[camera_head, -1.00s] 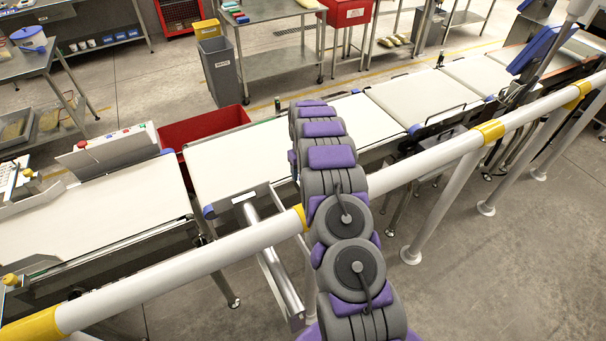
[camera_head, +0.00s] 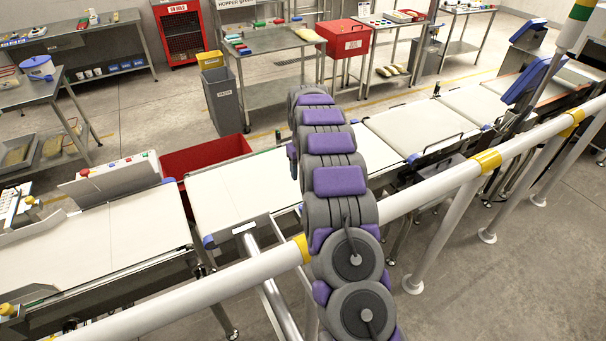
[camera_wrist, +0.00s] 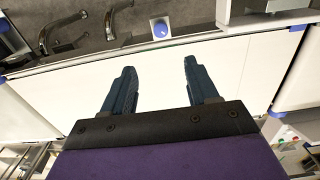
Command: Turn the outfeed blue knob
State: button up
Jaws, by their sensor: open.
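A round blue knob (camera_wrist: 160,27) on a small pale plate shows at the top middle of the wrist view, just beyond the belt's far edge. My gripper (camera_wrist: 159,67) is open and empty, its two dark blue fingers spread over the white belt (camera_wrist: 235,75). The knob is ahead of the gap between the fingertips and apart from them. In the head view my arm reaches over the rail and across the belt (camera_head: 225,195); it hides the gripper, and I cannot make out the knob there.
A white rail (camera_head: 425,199) with yellow bands crosses in front of the belts. A red bin (camera_head: 205,157) stands behind the belt. Curved metal brackets (camera_wrist: 108,20) rise left of the knob. Blue end pieces (camera_wrist: 298,25) mark the belt corners.

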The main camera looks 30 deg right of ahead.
jog(key=shift+d+f+b, duration=0.1)
jog(key=shift+d+b, duration=0.05)
jog(key=shift+b, duration=0.65)
jog(key=shift+a+b, duration=0.2)
jog(key=shift+b, duration=0.4)
notch_tip(320, 180, down, 17)
jog(key=shift+b, duration=1)
jog(key=c, duration=1)
